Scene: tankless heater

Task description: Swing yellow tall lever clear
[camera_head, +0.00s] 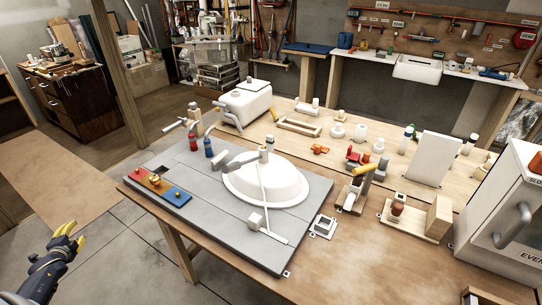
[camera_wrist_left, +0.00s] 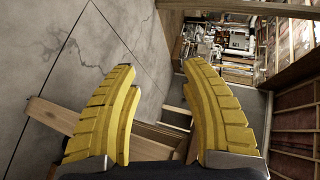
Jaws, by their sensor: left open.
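A lever with a yellow handle (camera_head: 363,170) stands tilted on a small wooden-based fixture on the workbench, right of the white basin (camera_head: 265,180). It looks like the yellow tall lever. Its lower part is partly hidden among grey and red pieces. My left gripper (camera_head: 76,235) is at the lower left, off the bench and far from the lever. Its yellow fingers are apart and empty; they also show in the left wrist view (camera_wrist_left: 158,70) above the floor. The lever is not seen in the wrist view. My right gripper is not in view.
The workbench (camera_head: 330,262) carries a grey panel with the basin, faucet and a red-blue-yellow strip (camera_head: 160,187). A wooden block fixture (camera_head: 437,217), white plate (camera_head: 436,158) and white cabinet (camera_head: 500,225) stand right of the lever. Open floor (camera_head: 110,245) lies between my left gripper and bench.

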